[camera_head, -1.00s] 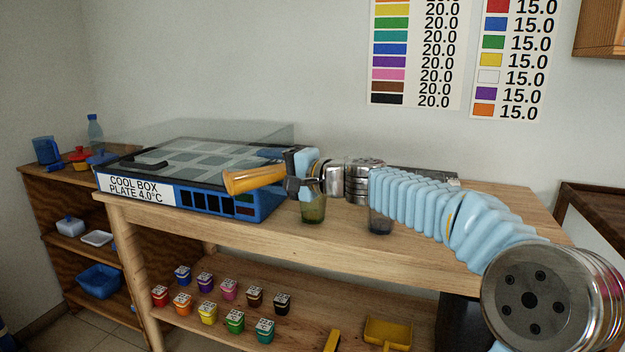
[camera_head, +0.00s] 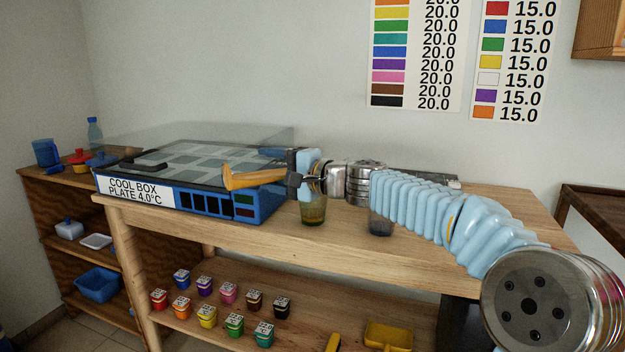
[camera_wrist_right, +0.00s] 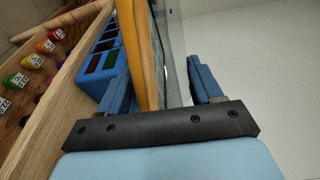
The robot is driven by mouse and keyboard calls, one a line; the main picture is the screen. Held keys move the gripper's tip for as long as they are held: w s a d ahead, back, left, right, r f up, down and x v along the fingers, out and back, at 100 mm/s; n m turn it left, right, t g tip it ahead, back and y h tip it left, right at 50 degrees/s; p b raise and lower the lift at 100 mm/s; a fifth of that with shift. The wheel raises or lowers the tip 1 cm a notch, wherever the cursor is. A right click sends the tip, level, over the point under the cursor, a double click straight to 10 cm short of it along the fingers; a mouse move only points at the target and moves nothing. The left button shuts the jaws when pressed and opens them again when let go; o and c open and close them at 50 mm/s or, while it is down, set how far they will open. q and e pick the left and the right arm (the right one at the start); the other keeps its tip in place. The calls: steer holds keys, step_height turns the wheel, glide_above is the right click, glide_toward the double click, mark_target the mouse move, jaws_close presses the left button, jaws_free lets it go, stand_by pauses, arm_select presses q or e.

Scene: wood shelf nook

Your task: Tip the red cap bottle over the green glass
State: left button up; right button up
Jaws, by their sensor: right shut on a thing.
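My right gripper (camera_head: 299,180) is shut on a long orange-yellow thing (camera_head: 252,177), which lies nearly level and points left. The thing also shows between the fingers in the right wrist view (camera_wrist_right: 141,50). I see no red cap on it and cannot tell if it is the red cap bottle. The green glass (camera_head: 313,211) stands upright on the wooden table, just below and slightly right of my right fingers. Its lower part looks amber. The held thing's far end is left of the glass, over the cool box's edge. My left gripper is out of view.
The cool box (camera_head: 140,189) fills the table's left end. A dark glass (camera_head: 380,222) stands under my right arm. Several small coloured jars (camera_head: 207,315) and a yellow scoop (camera_head: 388,335) are on the lower shelf. A blue bottle (camera_head: 95,133) stands far left.

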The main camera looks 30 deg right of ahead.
steer(key=shift+d+r+m+t+y+b, duration=0.15)
steer(key=shift+r+m+t+b, duration=0.1)
steer(key=shift+r+m, duration=0.25)
steer(key=shift+d+r+m+t+y+b, duration=0.15)
steer(key=shift+r+m+b, duration=0.15)
steer(key=shift+r+m, duration=0.2)
steer(key=shift+d+r+m+t+b, duration=0.15)
steer(key=shift+r+m+t+b, duration=0.1)
steer(key=shift+r+m, duration=0.25)
stand_by(2.9)
